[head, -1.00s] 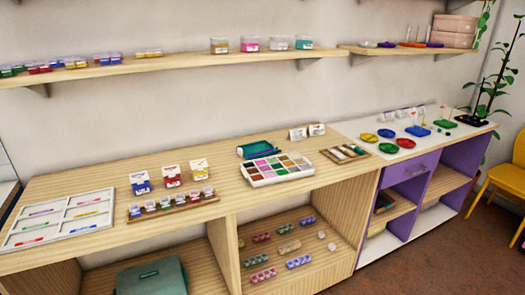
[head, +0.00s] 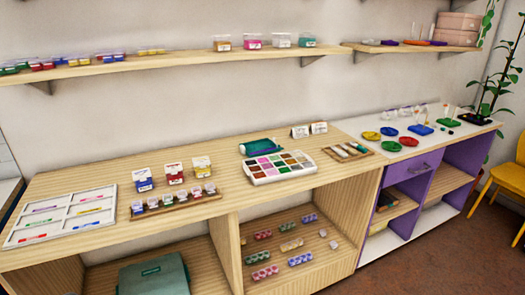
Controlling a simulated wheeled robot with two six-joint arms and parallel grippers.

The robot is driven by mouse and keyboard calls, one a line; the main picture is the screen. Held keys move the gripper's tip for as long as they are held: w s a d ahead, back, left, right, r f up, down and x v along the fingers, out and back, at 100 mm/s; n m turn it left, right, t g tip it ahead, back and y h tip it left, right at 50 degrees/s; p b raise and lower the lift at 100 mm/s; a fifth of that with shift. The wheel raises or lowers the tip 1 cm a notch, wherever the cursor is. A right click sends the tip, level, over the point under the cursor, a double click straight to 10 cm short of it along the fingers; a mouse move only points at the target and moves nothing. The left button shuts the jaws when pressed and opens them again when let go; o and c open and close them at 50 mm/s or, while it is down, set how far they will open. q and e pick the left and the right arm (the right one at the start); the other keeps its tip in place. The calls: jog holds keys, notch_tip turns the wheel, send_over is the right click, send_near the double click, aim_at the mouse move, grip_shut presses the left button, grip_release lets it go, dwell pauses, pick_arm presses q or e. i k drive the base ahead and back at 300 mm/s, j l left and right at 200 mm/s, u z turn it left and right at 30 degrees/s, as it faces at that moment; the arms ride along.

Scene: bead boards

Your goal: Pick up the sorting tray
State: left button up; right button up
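A white tray with several small compartments of coloured contents (head: 252,181) sits on the wooden counter, right of the middle. It looks like the sorting tray. A second white tray, split into larger compartments with thin coloured items in them (head: 62,193), lies flat at the counter's left end. Neither of my grippers shows in the head view, and nothing touches either tray.
A dark green rolled item (head: 257,147) lies just behind the compartment tray, with small white cards (head: 309,130) further back. A wooden tray (head: 349,152) lies to its right. Boxes (head: 174,173) and a rack of small jars (head: 174,202) stand to its left. Bare counter lies in front.

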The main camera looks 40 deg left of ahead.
aim_at(258, 149)
jog(key=i+u, duration=0.15)
jog(key=u, duration=0.6)
